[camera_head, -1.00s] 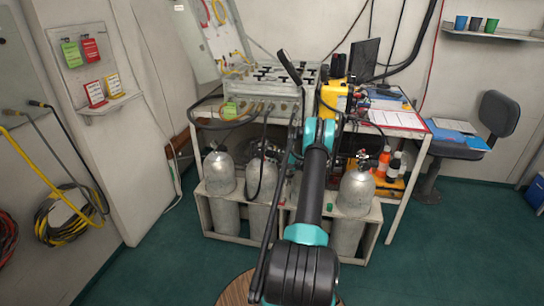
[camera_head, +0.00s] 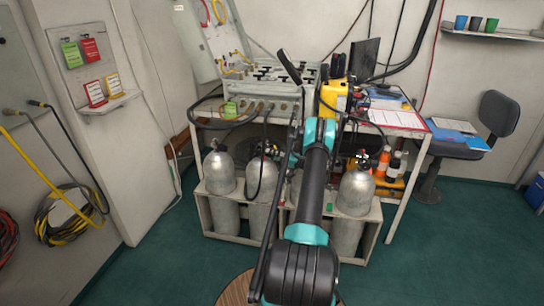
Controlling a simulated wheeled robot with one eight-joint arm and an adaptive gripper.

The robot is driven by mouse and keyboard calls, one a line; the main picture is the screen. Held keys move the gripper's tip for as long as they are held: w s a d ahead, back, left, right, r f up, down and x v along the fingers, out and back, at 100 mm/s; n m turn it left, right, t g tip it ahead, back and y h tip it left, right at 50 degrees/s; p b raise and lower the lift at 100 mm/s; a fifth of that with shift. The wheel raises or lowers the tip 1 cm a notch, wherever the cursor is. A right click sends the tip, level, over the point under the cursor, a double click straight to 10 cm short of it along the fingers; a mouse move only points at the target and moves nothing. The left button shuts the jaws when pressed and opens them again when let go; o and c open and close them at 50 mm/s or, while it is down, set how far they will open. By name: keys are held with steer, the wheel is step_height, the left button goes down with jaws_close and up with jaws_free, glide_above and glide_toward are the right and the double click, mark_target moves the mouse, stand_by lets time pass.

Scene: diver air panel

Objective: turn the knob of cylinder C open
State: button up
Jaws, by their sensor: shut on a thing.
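Several grey gas cylinders stand in a low rack (camera_head: 207,212) under the bench. One is at the left end (camera_head: 219,175), one beside it (camera_head: 262,190), and one at the right end (camera_head: 355,195). Another (camera_head: 296,187) is largely covered by my arm. I can read no letters on them, so I cannot tell which is cylinder C. The valve tops are small, and no knob position can be read. My arm reaches forward over the middle of the rack. My gripper is hidden behind my own arm links.
The bench above carries a grey valve panel (camera_head: 262,91) with black handles, a yellow unit (camera_head: 334,96) and papers (camera_head: 396,118). Dark hoses hang in front of the rack. Orange-capped bottles (camera_head: 383,160) stand at right. Green floor (camera_head: 440,250) is clear at right, near a chair (camera_head: 497,113).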

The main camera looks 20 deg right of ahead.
steer(key=n, duration=0.4)
steer(key=shift+f+n, duration=0.1)
steer(key=shift+n, duration=0.2)
steer(key=shift+d+n, duration=0.1)
steer(key=shift+n, duration=1.4)
steer(key=o, duration=1.2)
steer(key=shift+c, duration=0.2)
step_height(320, 180, up, 10)
steer(key=shift+r, duration=0.1)
